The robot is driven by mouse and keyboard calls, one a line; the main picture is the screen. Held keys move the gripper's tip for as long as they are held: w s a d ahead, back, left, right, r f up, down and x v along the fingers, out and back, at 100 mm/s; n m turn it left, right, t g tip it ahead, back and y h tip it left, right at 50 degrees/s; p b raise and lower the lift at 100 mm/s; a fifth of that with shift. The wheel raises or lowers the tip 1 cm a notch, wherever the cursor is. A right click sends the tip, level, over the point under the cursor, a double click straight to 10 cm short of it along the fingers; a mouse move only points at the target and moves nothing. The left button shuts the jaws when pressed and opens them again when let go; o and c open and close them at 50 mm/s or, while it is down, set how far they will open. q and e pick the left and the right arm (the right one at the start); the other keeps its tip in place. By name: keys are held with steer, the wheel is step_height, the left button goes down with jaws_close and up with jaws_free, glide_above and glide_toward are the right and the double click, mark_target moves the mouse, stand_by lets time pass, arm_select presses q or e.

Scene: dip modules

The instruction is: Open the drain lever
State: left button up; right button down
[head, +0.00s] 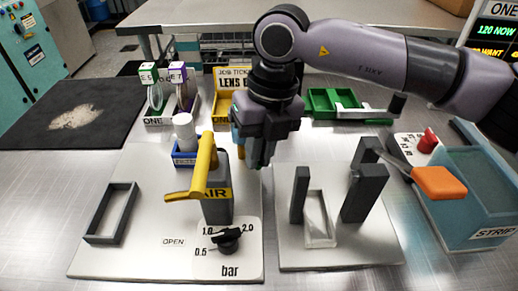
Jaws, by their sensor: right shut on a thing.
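An orange-handled lever (439,182) sits at the right, against the front left of the blue-green STRIP tank (480,205). Its grey arm runs up and left from the handle. I read no drain label on it. A yellow lever (203,170) stands on the grey AIR block (217,205), left of centre. My right gripper (257,160) points down behind and right of the AIR block, well left of the orange handle. It is shut on a small teal-green thing, mostly hidden by the fingers. My left gripper is out of view.
Grey posts (365,193) stand on the right plate between my gripper and the orange lever. A black knob (228,238) marked bar is in front of the AIR block. A green tray (335,101) and a yellow job-ticket box (226,105) stand behind. A red button (428,140) is by the tank.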

steer(key=n, duration=0.1)
steer(key=w+n+b, duration=0.1)
steer(key=n, duration=0.1)
steer(key=shift+d, duration=0.4)
steer(key=n, duration=0.1)
steer(key=w+n, duration=0.1)
steer(key=shift+d+n+g, duration=0.3)
steer(key=shift+g, duration=0.1)
steer(key=n, duration=0.1)
steer(key=w+n, duration=0.1)
steer(key=n+h, duration=0.1)
steer(key=n, duration=0.1)
steer(key=shift+w+d+r, duration=0.1)
steer(key=shift+w+d, duration=0.15)
steer(key=shift+w, duration=0.1)
steer(key=shift+w+n+p, duration=0.4)
steer(key=shift+w+n, duration=0.1)
steer(key=shift+n, duration=0.7)
steer(key=c, duration=1.2)
jaws_free()
steer(key=shift+o, duration=0.2)
